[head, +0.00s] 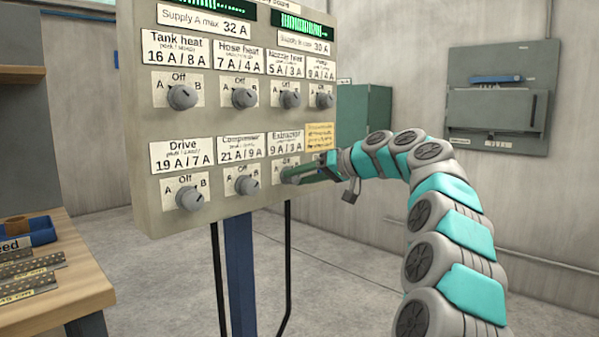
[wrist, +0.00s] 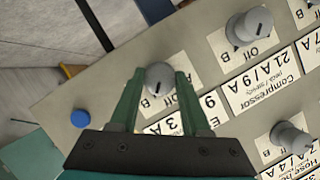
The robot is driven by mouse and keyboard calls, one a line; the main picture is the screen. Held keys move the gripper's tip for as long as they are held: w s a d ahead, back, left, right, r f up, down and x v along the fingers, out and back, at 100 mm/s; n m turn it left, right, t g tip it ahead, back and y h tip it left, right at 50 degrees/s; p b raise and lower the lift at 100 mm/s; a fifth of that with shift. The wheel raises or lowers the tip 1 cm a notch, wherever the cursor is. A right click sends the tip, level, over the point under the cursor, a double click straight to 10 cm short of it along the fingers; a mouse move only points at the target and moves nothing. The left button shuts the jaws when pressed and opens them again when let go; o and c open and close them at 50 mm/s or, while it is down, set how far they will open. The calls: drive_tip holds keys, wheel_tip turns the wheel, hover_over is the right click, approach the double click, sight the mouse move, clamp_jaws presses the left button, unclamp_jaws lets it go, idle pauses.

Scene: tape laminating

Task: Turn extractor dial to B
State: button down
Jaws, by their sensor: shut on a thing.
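The extractor dial (head: 288,176) is a grey round knob at the lower right of the control panel (head: 228,214), under the "Extractor 9 A / 3 A" label (head: 287,141). In the wrist view the dial (wrist: 160,76) sits between my gripper's two green fingers, and a short dark mark shows on its face. Which letter the mark points to I cannot tell; the fingers partly cover the plate behind it. My gripper (head: 301,174) reaches in from the right and is shut on the dial; it also shows in the wrist view (wrist: 161,84).
The compressor dial (head: 247,185) is close on the left, and the nozzle heat dial (head: 290,99) is above. A yellow note (head: 320,136) is above my gripper. A wooden bench (head: 70,290) stands at left. The floor right of the panel is mostly clear.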

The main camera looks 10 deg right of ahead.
idle(0.4)
drive_tip(key=shift+c, duration=1.8)
unclamp_jaws()
drive_tip(key=v, duration=0.7)
drive_tip(key=shift+s+d+b, duration=0.25)
drive_tip(key=shift+d+b, duration=0.05)
drive_tip(key=shift+a+r, duration=0.1)
drive_tip(key=shift+r, duration=0.05)
